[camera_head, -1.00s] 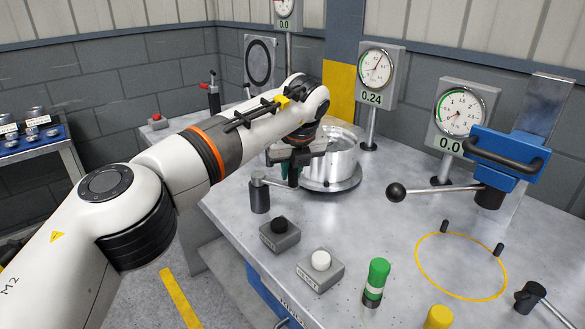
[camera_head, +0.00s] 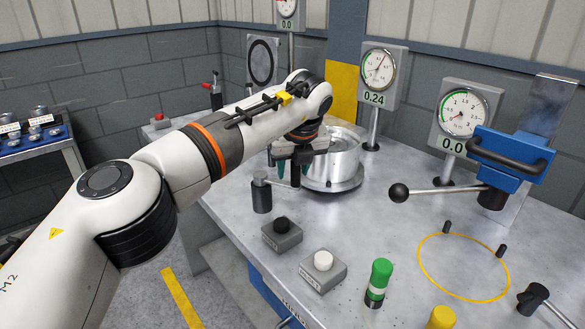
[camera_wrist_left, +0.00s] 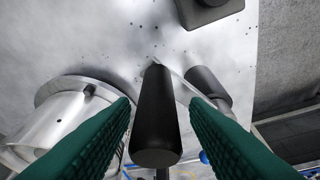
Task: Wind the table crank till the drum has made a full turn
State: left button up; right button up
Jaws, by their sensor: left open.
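The table crank has a dark post (camera_head: 261,196) in front of the drum and an upright black handle (camera_head: 295,174). In the left wrist view the handle (camera_wrist_left: 155,118) stands between my green fingertips, with gaps on both sides, and a thin metal arm runs from it towards the dark post (camera_wrist_left: 207,85). My left gripper (camera_head: 293,163) is open around the handle. My right gripper is out of view.
A gauge reading 0.24 (camera_head: 378,75) stands behind the drum. Black (camera_head: 281,233) and white (camera_head: 322,266) push-button boxes and a green-topped cylinder (camera_head: 378,280) stand nearer. A blue clamp with a ball-ended lever (camera_head: 440,191) is at the right.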

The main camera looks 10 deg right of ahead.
pick_arm(q)
jog(key=v, duration=1.1)
jog(key=shift+r, duration=0.15)
